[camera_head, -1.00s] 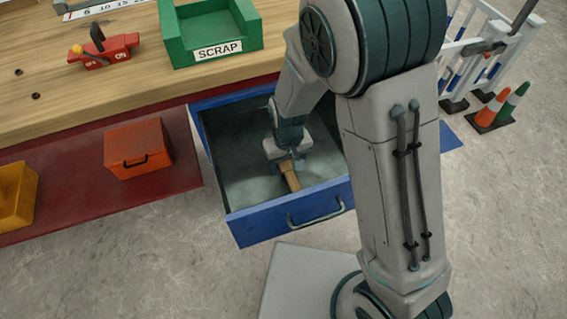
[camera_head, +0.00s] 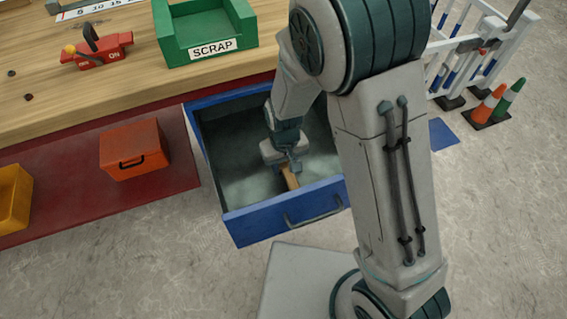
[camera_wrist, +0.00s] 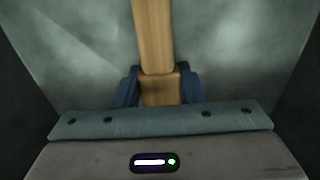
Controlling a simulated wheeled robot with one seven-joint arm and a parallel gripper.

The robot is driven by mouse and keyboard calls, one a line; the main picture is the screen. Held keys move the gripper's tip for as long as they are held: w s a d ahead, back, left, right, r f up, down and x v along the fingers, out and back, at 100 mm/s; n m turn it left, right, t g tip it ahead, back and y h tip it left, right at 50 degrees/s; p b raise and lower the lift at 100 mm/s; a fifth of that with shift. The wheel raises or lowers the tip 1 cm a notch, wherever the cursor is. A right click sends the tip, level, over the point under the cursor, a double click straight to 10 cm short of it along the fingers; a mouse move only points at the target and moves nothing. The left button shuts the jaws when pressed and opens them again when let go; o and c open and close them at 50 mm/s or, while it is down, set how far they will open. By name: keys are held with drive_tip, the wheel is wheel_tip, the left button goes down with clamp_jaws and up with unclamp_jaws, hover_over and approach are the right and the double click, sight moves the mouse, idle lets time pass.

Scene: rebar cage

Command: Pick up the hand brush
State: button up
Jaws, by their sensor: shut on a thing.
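The hand brush (camera_head: 290,178) shows as a light wooden piece inside the open blue drawer (camera_head: 283,216). In the wrist view its wooden handle (camera_wrist: 153,38) runs up from between the jaws. My gripper (camera_wrist: 160,88) is shut on the brush, with a blue finger against each side of the wood. In the head view my gripper (camera_head: 290,168) is down inside the drawer and covers part of the brush. No bristles show in either view. I cannot tell whether the brush touches the drawer floor.
Orange (camera_head: 134,148) and yellow (camera_head: 13,196) boxes sit left on a red shelf. Cones (camera_head: 490,103) and a white barrier (camera_head: 470,50) stand right.

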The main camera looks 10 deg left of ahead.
sight(284, 164)
wheel_tip(284, 164, up, 17)
drive_tip(key=p, duration=0.4)
drive_tip(key=shift+r+p, duration=0.15)
drive_tip(key=shift+p, duration=0.15)
drive_tip(key=o, duration=0.4)
drive_tip(key=shift+r, duration=0.1)
